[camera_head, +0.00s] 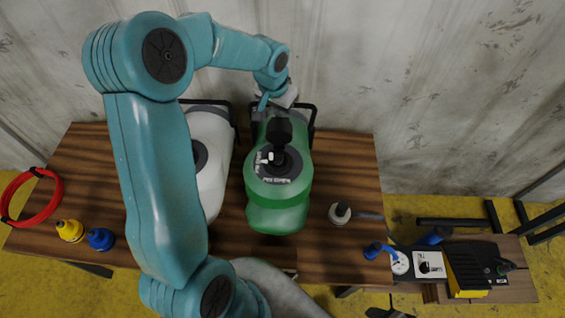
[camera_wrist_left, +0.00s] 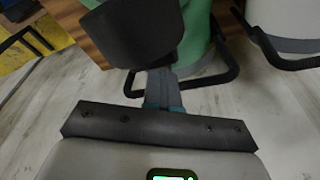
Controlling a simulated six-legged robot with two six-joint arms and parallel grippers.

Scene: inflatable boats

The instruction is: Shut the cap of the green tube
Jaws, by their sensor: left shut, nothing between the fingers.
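The green tube (camera_head: 277,213) lies on the wooden table, with a dark round valve plate on top. The black cap (camera_head: 279,131) stands up behind the valve (camera_head: 279,160), swung away from its opening. My left gripper (camera_head: 263,103) is shut and empty behind the cap, over the tube's far end. In the left wrist view the cap (camera_wrist_left: 132,30) is a large dark cylinder just beyond the gripper's shut fingertips (camera_wrist_left: 162,75). Whether they touch it I cannot tell. The green tube (camera_wrist_left: 197,30) shows behind it. My right gripper is not in view.
A white tube (camera_head: 213,165) lies left of the green one, partly behind my left arm. Yellow (camera_head: 70,230) and blue (camera_head: 100,239) fittings and a red hose ring (camera_head: 35,198) are at the left. A white-and-black fitting (camera_head: 340,213) stands right. The table's back right is clear.

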